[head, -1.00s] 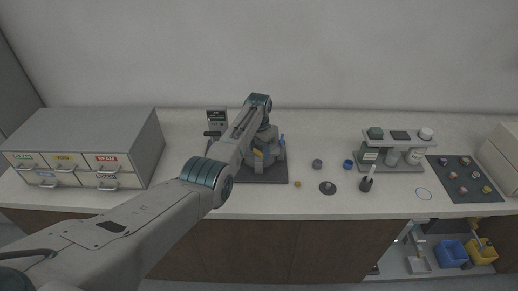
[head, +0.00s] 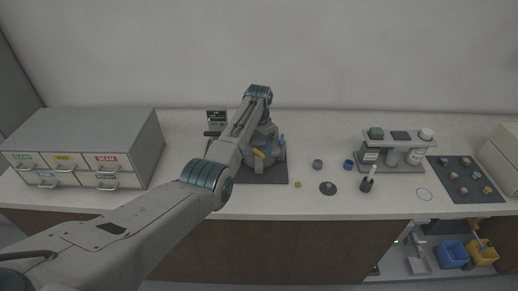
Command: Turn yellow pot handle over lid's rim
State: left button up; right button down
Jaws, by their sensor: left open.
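The mounting press (head: 272,160) is a grey round pot with a lid, on a dark base plate in the middle of the counter. A small yellow handle (head: 259,153) shows at its front left, slanting. A blue handle (head: 282,141) stands up at its right side. My left arm reaches over from the left, and its wrist bends down above the pot. My left gripper (head: 264,131) is open over the pot's top, small and partly hidden by the forearm; I see nothing held in it. I cannot tell whether it touches the lid. My right gripper is out of view.
A drawer cabinet (head: 88,143) stands left. Right of the press are small round parts (head: 318,164), a dark disc (head: 328,188), a pen-like tool (head: 367,184), a rack with bottles (head: 392,140) and a dark mat (head: 466,188). Bins (head: 453,253) stand below. The front counter is mostly clear.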

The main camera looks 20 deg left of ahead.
aim_at(259, 152)
pick_arm(q)
notch_tip(259, 152, up, 8)
jog(key=b, duration=0.2)
jog(key=shift+r, duration=0.1)
jog(key=c, duration=0.6)
jog(key=shift+n+b, duration=0.3)
jog(key=shift+n, duration=0.4)
jog(key=c, duration=0.4)
jog(key=n, duration=0.3)
jog(key=shift+n, duration=0.4)
notch_tip(259, 152, down, 11)
jog(key=n+p, duration=0.2)
jog(key=n, duration=1)
jog(key=shift+n+p, duration=0.3)
jog(key=shift+n, duration=0.1)
jog(key=shift+c, duration=0.4)
